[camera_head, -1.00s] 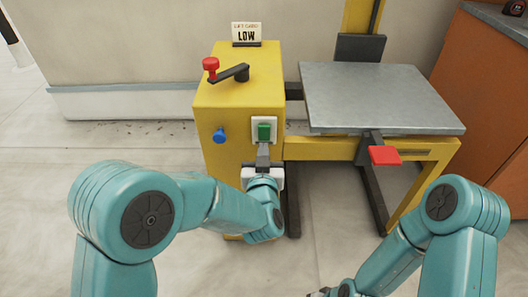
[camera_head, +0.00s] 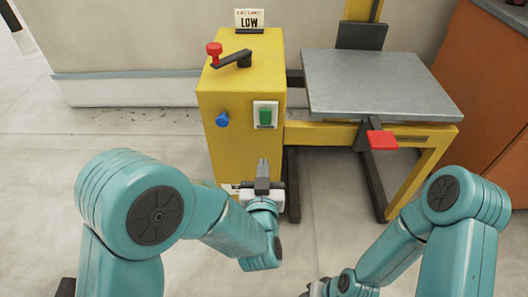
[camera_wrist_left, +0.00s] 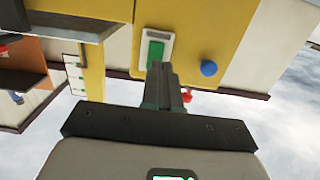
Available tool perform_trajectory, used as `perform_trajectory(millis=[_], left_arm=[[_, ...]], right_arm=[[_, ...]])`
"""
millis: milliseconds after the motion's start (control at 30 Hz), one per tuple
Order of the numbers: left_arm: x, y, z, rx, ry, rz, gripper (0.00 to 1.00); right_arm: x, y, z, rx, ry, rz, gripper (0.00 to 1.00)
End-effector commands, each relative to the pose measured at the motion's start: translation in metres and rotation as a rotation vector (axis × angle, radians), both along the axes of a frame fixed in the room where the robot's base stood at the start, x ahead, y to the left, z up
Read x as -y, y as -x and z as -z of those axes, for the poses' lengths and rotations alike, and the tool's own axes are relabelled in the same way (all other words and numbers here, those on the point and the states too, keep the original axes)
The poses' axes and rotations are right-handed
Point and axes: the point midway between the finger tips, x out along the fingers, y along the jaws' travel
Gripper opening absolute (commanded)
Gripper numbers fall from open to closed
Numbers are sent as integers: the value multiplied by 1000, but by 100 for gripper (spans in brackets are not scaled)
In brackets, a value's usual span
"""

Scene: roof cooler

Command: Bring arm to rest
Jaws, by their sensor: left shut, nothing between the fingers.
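My left gripper (camera_head: 262,168) is shut and empty in the head view. It is in front of the yellow cabinet (camera_head: 237,155), below the green switch (camera_head: 265,117) on its white plate, and looks apart from it. In the left wrist view my left gripper (camera_wrist_left: 165,72) has its fingers together, and the green switch (camera_wrist_left: 155,54) appears just behind the tips. My right arm comes in at the lower right of the head view; only a small part of its hand shows at the bottom edge, and its fingers are hidden.
A blue knob (camera_head: 222,119) and a crank with a red handle (camera_head: 214,50) are on the cabinet. A grey platform (camera_head: 375,85) with a red pedal (camera_head: 382,140) stands to the right. A "LOW" card (camera_head: 249,19) is on top. An orange-brown cabinet (camera_head: 485,90) is far right. Floor at left is clear.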

Motion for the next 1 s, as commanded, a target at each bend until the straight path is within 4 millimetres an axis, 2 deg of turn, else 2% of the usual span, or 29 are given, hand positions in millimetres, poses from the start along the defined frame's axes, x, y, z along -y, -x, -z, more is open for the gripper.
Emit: perform_trajectory(millis=[100,200,767,867,967,1000], left_arm=[[1,14,2,-1,-1,3,0],[0,19,3,0,-1,1,0],[0,21,3,0,0,-1,0],[-17,15,11,-16,-2,-39,0],[-64,5,36,-70,-10,-140,0],[-90,3,52,-105,-18,-190,0]], right_arm=[[0,0,-2,-1,0,-1,40],[0,1,-2,0,0,-2,40],[0,0,-2,-1,0,-1,40],[0,0,-2,-1,0,-1,40],[0,0,-1,-1,0,-1,40],[0,0,-1,-1,0,-1,40]])
